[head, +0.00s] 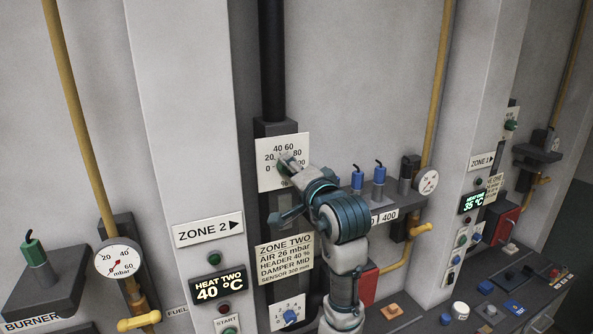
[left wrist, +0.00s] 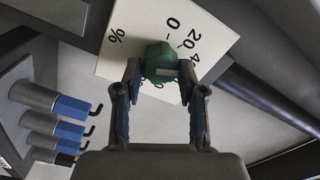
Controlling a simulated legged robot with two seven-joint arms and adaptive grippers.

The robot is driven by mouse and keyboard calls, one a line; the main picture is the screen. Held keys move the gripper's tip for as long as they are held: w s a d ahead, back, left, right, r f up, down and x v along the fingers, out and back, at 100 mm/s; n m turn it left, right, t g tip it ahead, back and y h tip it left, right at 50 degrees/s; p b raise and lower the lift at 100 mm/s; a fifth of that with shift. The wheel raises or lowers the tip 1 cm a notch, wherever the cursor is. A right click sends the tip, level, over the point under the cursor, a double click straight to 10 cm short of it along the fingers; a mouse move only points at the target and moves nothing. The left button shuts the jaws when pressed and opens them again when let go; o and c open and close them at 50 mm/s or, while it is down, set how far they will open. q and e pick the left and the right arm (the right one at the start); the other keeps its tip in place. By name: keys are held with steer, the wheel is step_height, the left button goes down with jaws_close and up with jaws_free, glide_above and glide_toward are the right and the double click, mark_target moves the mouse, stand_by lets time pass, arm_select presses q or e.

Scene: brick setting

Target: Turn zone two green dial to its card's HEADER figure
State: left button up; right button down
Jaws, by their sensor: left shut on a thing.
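The zone two dial plate (head: 296,148) is white, on the wall below a black pipe, with a percent scale marked 0, 20, 40, 60, 80. My left gripper (head: 287,167) is at the plate's middle and mostly hides the dial. In the left wrist view the green dial (left wrist: 160,60) sits between the two fingertips of my left gripper (left wrist: 160,72), which is shut on it. A pale bar shows on the dial, but I cannot tell which figure it points to. The zone two card (head: 284,262) reads AIR 26 mbar, HEADER 40 %, DAMPER MID. My right gripper is not in view.
Blue-capped valves (head: 379,175) stand right of the plate; they show at left in the left wrist view (left wrist: 69,106). A round mbar gauge (head: 118,260) and a display reading 40 °C (head: 220,288) are at left. A small blue knob (head: 290,316) is below the card.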

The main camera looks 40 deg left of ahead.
arm_select(q)
steer(key=shift+a+f, duration=0.1)
steer(key=shift+f, duration=0.1)
stand_by(0.3)
steer(key=o, duration=1.1)
steer(key=shift+a, duration=0.1)
steer(key=shift+o, duration=0.2)
steer(key=shift+w+a+f, duration=0.1)
steer(key=shift+w+a, duration=0.15)
steer(key=shift+a, duration=0.25)
steer(key=shift+s+d, duration=0.25)
steer(key=shift+d, duration=0.05)
steer(key=v, duration=1)
steer(key=shift+d+f, duration=0.15)
